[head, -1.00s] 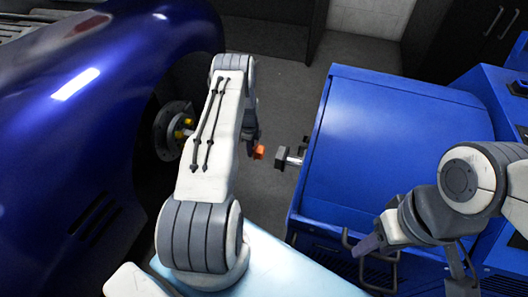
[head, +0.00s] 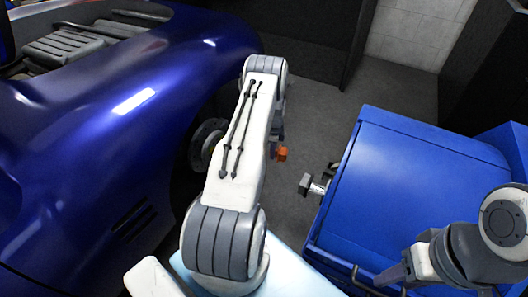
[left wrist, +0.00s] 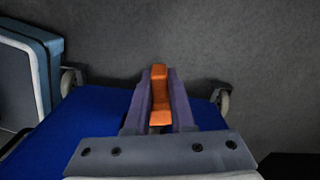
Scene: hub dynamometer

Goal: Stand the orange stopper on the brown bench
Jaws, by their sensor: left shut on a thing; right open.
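The orange stopper (left wrist: 159,95) is clamped between the two purple-grey fingers of my left gripper (left wrist: 160,100) in the left wrist view. In the head view the stopper (head: 283,154) shows as a small orange piece beside my left arm, in the air between the blue car and the blue machine. My left gripper (head: 276,150) is mostly hidden behind its arm there. My right gripper (head: 385,279) is at the lower right, in front of the blue machine, and holds nothing that I can see. I cannot make out a brown bench in either view.
A glossy blue car body (head: 110,130) fills the left, with a wheel hub (head: 207,142) in its arch. A blue machine (head: 410,190) with a protruding shaft end (head: 308,185) stands right of centre. Grey floor (head: 315,110) lies between them. Dark cabinets stand behind.

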